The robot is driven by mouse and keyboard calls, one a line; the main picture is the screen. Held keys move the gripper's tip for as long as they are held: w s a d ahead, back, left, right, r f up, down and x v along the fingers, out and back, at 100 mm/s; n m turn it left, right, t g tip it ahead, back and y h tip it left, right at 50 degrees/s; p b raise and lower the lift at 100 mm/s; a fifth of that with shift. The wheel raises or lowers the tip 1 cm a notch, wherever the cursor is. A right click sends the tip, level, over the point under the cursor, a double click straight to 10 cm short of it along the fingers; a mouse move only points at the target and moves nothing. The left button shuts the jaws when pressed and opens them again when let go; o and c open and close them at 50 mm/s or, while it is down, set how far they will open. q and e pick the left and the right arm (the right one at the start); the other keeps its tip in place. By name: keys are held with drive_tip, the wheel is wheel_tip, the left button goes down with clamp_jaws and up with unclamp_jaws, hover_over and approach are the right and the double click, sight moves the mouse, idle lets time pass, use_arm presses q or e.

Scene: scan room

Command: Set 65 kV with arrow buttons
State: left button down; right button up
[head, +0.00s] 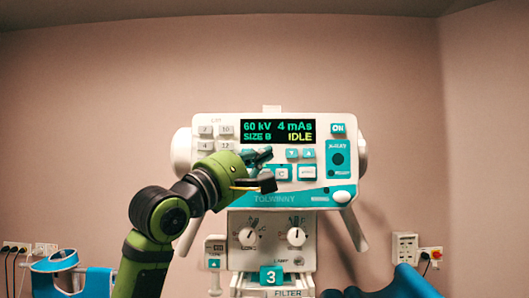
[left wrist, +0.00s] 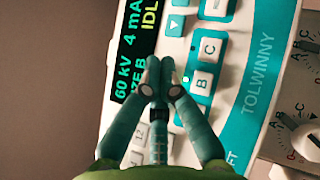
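The control panel (head: 300,198) has a display (head: 278,130) reading 60 kV, 4 mAs, SIZE B and IDLE. The display also shows in the left wrist view (left wrist: 133,45). Two teal arrow buttons, one down (head: 292,154) and one up (head: 308,154), sit under the mAs side. The spot under the kV reading is covered by my left gripper (head: 263,154). In the left wrist view its fingers (left wrist: 160,68) are together and empty, with the tips by the display's lower edge. Whether they touch a button I cannot tell. My right gripper is not in view.
Buttons B (left wrist: 202,83) and C (head: 282,173) lie just below the arrow row. An ON button (head: 338,128) is at the upper right. Two dials (head: 296,237) are below the panel. Wall sockets (head: 404,247) are at right.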

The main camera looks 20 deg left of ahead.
use_arm(q)
drive_tip(key=shift+w+a+p, duration=0.15)
drive_tip(key=shift+w+p, duration=0.15)
drive_tip(key=shift+w, duration=0.05)
idle(0.7)
drive_tip(key=shift+s, duration=0.15)
idle(0.3)
drive_tip(key=shift+s+d+b, duration=0.25)
drive_tip(key=shift+s+b, duration=0.2)
drive_tip(key=shift+s, duration=0.15)
drive_tip(key=s+b, duration=0.1)
drive_tip(key=s, duration=0.1)
drive_tip(key=s+d+b, duration=0.1)
drive_tip(key=s, duration=0.1)
drive_tip(key=shift+s+d, duration=0.15)
drive_tip(key=shift+s, duration=0.25)
idle(0.6)
